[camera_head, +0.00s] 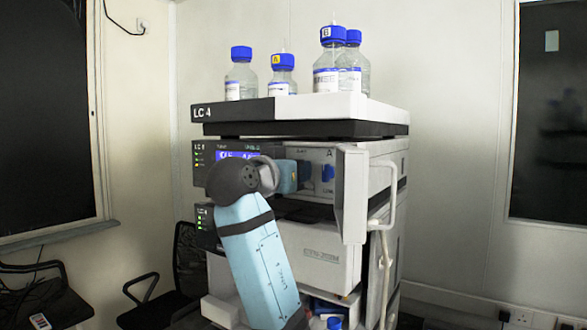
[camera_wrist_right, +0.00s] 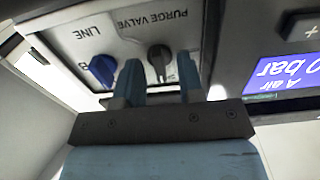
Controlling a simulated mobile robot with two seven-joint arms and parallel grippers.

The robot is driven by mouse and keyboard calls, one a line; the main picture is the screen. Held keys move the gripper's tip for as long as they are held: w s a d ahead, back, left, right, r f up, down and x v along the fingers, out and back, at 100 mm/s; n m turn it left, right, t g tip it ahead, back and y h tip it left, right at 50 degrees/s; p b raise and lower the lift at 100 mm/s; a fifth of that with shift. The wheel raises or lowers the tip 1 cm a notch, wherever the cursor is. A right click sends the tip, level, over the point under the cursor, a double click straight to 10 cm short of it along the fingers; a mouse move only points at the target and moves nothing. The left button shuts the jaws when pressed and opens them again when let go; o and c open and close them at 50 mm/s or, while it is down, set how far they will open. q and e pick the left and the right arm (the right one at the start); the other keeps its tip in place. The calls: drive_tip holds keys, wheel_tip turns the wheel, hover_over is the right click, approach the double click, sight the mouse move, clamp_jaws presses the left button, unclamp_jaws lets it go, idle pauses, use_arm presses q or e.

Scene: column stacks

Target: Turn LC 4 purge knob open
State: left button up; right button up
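The LC 4 stack (camera_head: 201,113) stands in the middle of the head view, its name on the top tray. In the right wrist view, which is upside down, the dark purge valve knob (camera_wrist_right: 160,57) sits on a pale panel under the words PURGE VALVE. My right gripper (camera_wrist_right: 159,66) is open, one light blue finger on each side of this knob, with visible gaps beside it. In the head view my right gripper (camera_head: 291,176) is at the panel and hides the purge knob. My left gripper is not in view.
A blue LINE knob (camera_wrist_right: 102,71) sits just beside one finger in the wrist view. A lit display (camera_wrist_right: 283,77) is on the other side. An open door with a handle (camera_head: 356,195) stands right of the panel. Several blue-capped bottles (camera_head: 327,80) stand on top.

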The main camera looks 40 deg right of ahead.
clamp_jaws()
